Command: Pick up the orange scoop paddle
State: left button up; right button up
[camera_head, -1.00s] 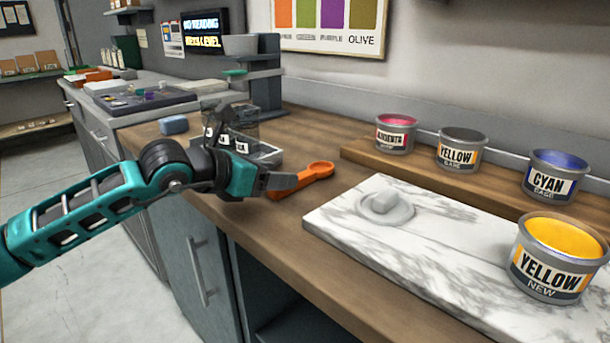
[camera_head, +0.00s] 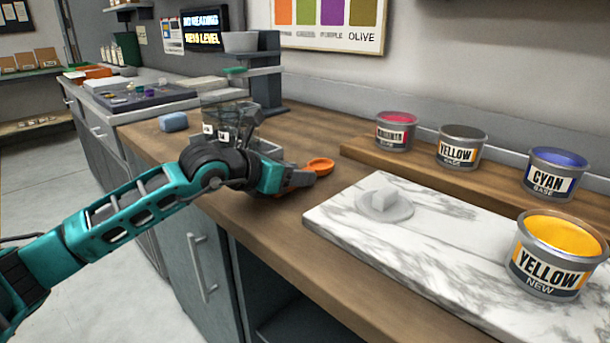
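The orange scoop paddle (camera_head: 320,166) lies on the wooden counter, left of the marble slab. Its round bowl end shows, and most of its handle is hidden behind my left gripper. My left gripper (camera_head: 301,180) is low over the counter at the handle, with its fingers pointing right. The fingers are small and dark here, so I cannot tell whether they are open or closed on the handle. My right gripper is not in view.
The marble slab (camera_head: 450,262) with a muller on it fills the counter's front right. A yellow ink can (camera_head: 548,262) stands on the slab. Several cans stand on the wooden riser (camera_head: 420,168). A clear container (camera_head: 225,112) is behind my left arm.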

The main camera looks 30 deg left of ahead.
pick_arm(q)
grip_shut()
dwell(0.3)
notch_tip(320, 180, up, 20)
jog(key=p, duration=0.4)
jog(key=shift+c, duration=1.5)
grip_release()
grip_shut()
